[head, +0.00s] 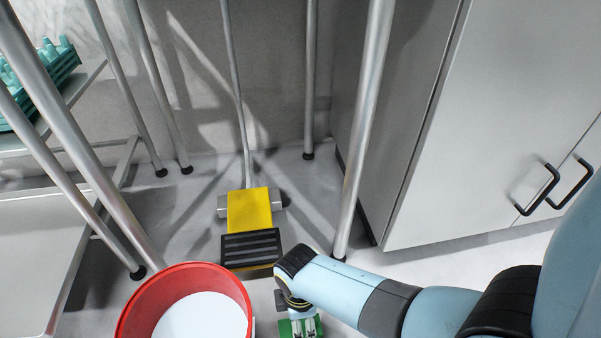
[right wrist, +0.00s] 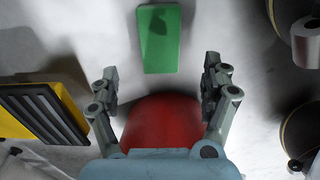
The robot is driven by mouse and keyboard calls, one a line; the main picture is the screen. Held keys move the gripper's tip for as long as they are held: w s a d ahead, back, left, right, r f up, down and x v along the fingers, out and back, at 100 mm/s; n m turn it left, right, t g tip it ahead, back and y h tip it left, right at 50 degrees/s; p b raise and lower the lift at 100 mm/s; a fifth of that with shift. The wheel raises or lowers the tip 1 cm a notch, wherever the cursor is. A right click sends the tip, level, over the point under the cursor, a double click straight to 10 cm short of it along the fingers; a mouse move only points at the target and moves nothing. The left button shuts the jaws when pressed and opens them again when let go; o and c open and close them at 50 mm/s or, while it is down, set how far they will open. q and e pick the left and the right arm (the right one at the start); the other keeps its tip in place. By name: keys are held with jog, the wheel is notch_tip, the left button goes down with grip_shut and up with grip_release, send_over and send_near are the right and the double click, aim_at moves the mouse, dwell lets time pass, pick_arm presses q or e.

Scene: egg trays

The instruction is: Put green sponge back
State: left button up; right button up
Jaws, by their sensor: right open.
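The green sponge (right wrist: 158,40) is a flat green rectangle. In the right wrist view it lies at the top middle, beyond my right fingertips and apart from them. In the head view only part of the sponge (head: 286,327) shows at the bottom edge, under my right gripper (head: 303,326). In the right wrist view my right gripper (right wrist: 161,82) is open, with its two fingers spread and nothing between the tips. My left gripper is in neither view.
A red bucket (head: 243,289) with whitish contents stands left of my right gripper. A yellow and black pedal-like device (head: 250,210) stands behind it. Metal legs (head: 365,120) and a grey cabinet (head: 430,190) stand around. A shelf with teal trays (head: 62,68) is at the left.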

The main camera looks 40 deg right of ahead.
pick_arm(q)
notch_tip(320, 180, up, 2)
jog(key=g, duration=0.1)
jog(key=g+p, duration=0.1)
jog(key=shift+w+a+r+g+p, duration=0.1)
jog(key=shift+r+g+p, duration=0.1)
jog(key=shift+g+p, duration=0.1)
pick_arm(e)
jog(key=s+d+r+m+t, duration=0.2)
jog(key=r+m, duration=0.1)
jog(key=r, duration=0.6)
jog(key=s+d+r+m+t, duration=0.2)
jog(key=r+m, duration=0.2)
jog(key=r, duration=0.6)
jog(key=s+d+r+m+t, duration=0.1)
jog(key=s+r+m+t, duration=0.1)
jog(key=r, duration=0.7)
jog(key=shift+s+d+r+m+t, duration=0.2)
jog(key=shift+d+m+t, duration=0.25)
jog(key=shift+m, duration=0.35)
